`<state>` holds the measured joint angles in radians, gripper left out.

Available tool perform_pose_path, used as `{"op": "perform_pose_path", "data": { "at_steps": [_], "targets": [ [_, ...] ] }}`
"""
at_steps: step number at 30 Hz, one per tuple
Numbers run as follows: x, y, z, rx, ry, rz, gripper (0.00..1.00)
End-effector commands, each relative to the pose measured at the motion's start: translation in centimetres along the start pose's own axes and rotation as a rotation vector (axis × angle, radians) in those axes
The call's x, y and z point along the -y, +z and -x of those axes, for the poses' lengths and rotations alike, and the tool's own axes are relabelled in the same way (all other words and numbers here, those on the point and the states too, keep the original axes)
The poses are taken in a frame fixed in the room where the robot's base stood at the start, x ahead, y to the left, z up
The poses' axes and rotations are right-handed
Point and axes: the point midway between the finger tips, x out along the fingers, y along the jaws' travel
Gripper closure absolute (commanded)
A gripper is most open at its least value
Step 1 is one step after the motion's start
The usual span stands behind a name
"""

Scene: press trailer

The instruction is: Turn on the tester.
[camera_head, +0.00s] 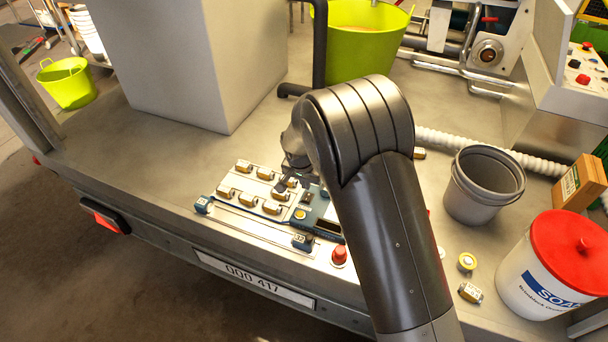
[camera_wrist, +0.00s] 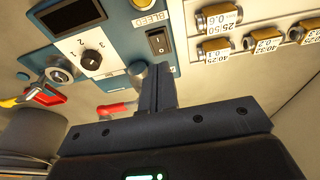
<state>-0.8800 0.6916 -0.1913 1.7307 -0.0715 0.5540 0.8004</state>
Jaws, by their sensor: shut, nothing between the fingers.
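The tester is a blue and white panel (camera_wrist: 122,53), also partly visible in the head view (camera_head: 317,213), where my arm covers part of it. In the wrist view it carries a black rocker switch (camera_wrist: 158,40), a black rotary knob (camera_wrist: 92,61) with numbers, a dark display (camera_wrist: 72,12) and a yellow button marked BLEED (camera_wrist: 145,3). I cannot tell which way the rocker is set. The display looks dark. My gripper (camera_wrist: 154,72) is shut and empty, its tips just below the rocker in the wrist view. Whether they touch the panel is unclear.
Several brass fittings (camera_head: 243,166) sit in a white rack left of the tester. A red knob (camera_head: 339,255) is near the front edge. A grey bucket (camera_head: 483,185), a soap tub (camera_head: 552,265) and a green bucket (camera_head: 360,40) stand around. A red-handled valve (camera_wrist: 118,108) shows beside the panel.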

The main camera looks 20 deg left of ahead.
Motion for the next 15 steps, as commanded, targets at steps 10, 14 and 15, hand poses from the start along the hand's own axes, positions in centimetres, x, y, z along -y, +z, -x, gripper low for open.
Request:
{"op": "perform_pose_path", "data": {
  "at_steps": [10, 14, 15],
  "targets": [
    [0.0, 1.2, -4.9, 0.001, 0.001, 0.0, 1.0],
    [0.0, 1.4, -5.5, 0.0, 0.0, 0.0, 1.0],
    [0.0, 1.4, -5.5, 0.0, 0.0, 0.0, 1.0]
  ]
}}
